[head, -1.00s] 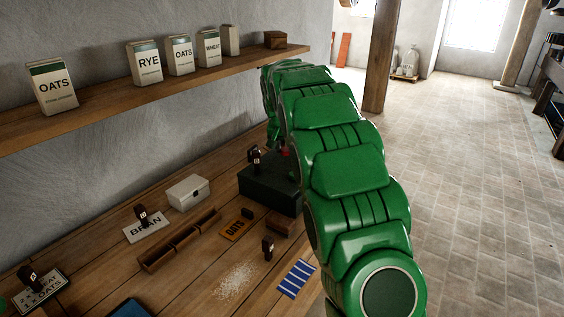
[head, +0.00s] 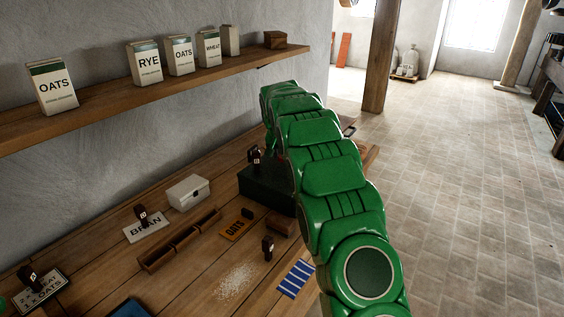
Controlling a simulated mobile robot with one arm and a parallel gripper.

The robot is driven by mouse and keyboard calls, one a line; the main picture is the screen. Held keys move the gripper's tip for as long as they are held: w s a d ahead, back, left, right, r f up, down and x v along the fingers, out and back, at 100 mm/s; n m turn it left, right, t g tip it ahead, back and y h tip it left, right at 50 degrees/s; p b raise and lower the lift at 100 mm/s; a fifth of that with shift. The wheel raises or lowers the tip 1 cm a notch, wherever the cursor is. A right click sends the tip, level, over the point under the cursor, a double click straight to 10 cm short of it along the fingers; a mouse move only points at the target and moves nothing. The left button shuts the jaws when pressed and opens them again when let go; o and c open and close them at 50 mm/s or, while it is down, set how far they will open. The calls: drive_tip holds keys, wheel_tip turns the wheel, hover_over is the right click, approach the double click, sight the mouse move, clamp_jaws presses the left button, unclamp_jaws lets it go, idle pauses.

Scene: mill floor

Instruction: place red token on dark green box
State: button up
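The dark green box (head: 265,186) stands on the wooden bench, left of my green arm, which covers its right side. A small dark stamp-like piece with a pale mark (head: 255,157) stands on or just behind the box's top; I cannot tell which. No red token can be made out now. My arm crosses the right middle of the view and bends down at its far end. My gripper is hidden behind the arm, so its fingers and anything in them cannot be seen.
The bench (head: 190,270) holds a white box (head: 188,192), a wooden trough (head: 180,240), a BRAN card (head: 146,228), an orange OATS card (head: 236,229), a blue striped card (head: 296,279) and spilled grain (head: 236,280). A shelf (head: 130,107) with cartons hangs above.

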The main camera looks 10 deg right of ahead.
sight(282, 158)
drive_tip(key=shift+w+f, duration=0.2)
drive_tip(key=shift+f, duration=1.5)
drive_tip(key=shift+f, duration=0.15)
drive_tip(key=o, duration=1.1)
drive_tip(key=v, duration=1.2)
drive_tip(key=s+d+r+g, duration=0.1)
drive_tip(key=s+r, duration=0.1)
drive_tip(key=s, duration=0.6)
drive_tip(key=s+r, duration=0.3)
drive_tip(key=s, duration=0.5)
drive_tip(key=s+f+n+g, duration=0.1)
drive_tip(key=s, duration=1.5)
drive_tip(key=s+a+f+n+g+y, duration=0.1)
drive_tip(key=s+f+n+g, duration=0.1)
drive_tip(key=s, duration=1.4)
drive_tip(key=s+a+f+n+g, duration=0.1)
drive_tip(key=s+f, duration=0.1)
drive_tip(key=s, duration=1.4)
drive_tip(key=shift+s+a+g+y, duration=0.1)
drive_tip(key=shift+s+g+y, duration=0.1)
drive_tip(key=shift+g+y, duration=0.2)
